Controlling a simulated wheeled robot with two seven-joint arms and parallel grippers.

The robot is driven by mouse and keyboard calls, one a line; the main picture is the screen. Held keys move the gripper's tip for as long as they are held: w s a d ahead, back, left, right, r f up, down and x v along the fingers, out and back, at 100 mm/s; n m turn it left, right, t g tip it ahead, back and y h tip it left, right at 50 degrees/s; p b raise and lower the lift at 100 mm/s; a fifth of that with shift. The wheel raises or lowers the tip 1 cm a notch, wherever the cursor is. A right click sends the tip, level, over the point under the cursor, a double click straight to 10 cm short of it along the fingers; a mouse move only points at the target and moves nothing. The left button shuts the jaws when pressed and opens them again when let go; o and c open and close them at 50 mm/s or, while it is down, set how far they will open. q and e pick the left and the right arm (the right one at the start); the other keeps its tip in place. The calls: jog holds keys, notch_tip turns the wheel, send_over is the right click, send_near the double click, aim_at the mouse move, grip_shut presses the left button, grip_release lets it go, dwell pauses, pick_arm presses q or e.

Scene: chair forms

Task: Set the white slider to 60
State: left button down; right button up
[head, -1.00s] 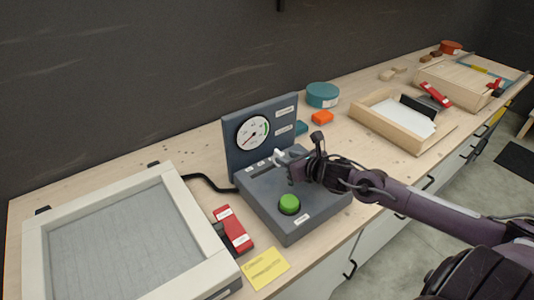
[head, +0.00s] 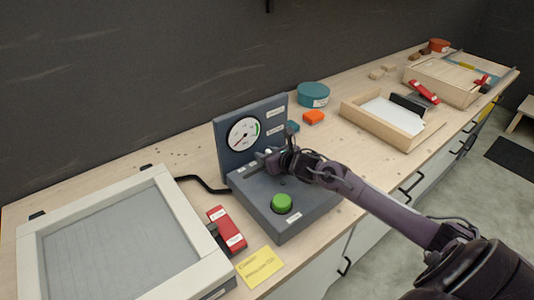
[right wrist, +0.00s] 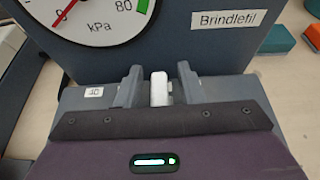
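The white slider (right wrist: 159,88) stands upright on the top of the dark grey control box (head: 300,214); in the head view it is largely covered by my right gripper. My right gripper (head: 273,159) is over the slider track. In the right wrist view its two fingers (right wrist: 159,86) stand one on each side of the white slider, with a narrow gap on both sides, so it is open around the knob. A small number label (right wrist: 94,92) sits left of the fingers; I cannot read it surely. The gauge (head: 243,133) has its red needle pointing low left. My left gripper is not in view.
A green button (head: 282,203) is at the front of the box. A red block (head: 226,229), a yellow note (head: 261,266) and a large framed panel (head: 105,245) lie to the left. A teal tin (head: 313,95), an orange block (head: 313,117) and a wooden tray (head: 392,123) are behind right.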

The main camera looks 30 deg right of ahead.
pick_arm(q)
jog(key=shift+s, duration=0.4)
pick_arm(e)
grip_shut()
jog(key=shift+s+a+b, duration=0.15)
jog(key=shift+a+b, duration=0.1)
jog(key=shift+a, duration=0.85)
jog(key=shift+s+a+b, duration=0.1)
jog(key=shift+a+b, duration=0.15)
jog(key=shift+a, duration=0.8)
grip_release()
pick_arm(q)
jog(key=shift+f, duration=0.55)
